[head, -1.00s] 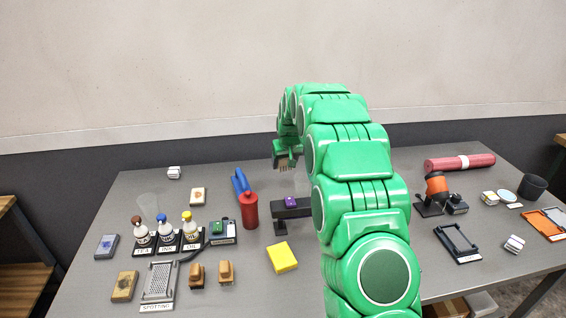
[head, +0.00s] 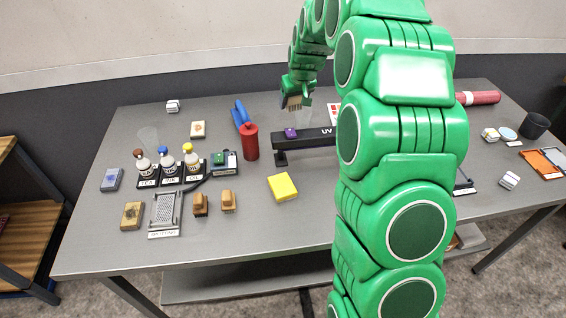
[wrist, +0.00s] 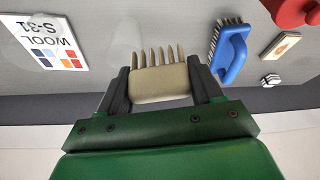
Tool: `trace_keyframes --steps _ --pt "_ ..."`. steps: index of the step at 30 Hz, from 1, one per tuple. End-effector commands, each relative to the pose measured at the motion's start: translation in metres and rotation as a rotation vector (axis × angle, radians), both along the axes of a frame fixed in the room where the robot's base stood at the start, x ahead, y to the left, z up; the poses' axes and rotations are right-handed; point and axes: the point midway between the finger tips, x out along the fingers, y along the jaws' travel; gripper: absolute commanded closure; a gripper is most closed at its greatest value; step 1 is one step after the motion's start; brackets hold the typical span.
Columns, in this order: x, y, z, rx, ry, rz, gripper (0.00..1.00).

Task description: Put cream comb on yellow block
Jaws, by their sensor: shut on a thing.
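My gripper (head: 297,88) hangs above the back part of the table in the head view. It is shut on the cream comb (wrist: 160,84), which sits between the two dark fingers in the wrist view with its teeth pointing away from the palm. The comb also shows small and brownish below the gripper in the head view (head: 294,102). The yellow block (head: 283,187) lies flat on the grey table, nearer the front edge than the gripper, with its top bare. The comb is well apart from it.
A black UV bar (head: 310,137) with a purple item (head: 290,133) stands behind the block. A red bottle (head: 250,142) and blue brush (head: 240,114) are to its left, as are two brown brushes (head: 228,201). My arm hides part of the table's right side.

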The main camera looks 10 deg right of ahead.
Motion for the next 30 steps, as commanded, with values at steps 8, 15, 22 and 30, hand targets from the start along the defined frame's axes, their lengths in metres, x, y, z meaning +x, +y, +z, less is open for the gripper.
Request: trace_keyframes --steps 8,15,22,30 --pt "-0.057 -0.014 0.008 0.003 -0.004 0.172 0.66" --pt "-0.113 -0.016 0.012 0.005 -0.004 0.355 0.66" --pt "-0.171 -0.008 0.016 0.004 -0.003 0.566 0.66" --pt "-0.244 0.013 0.022 0.002 -0.007 0.856 0.66"
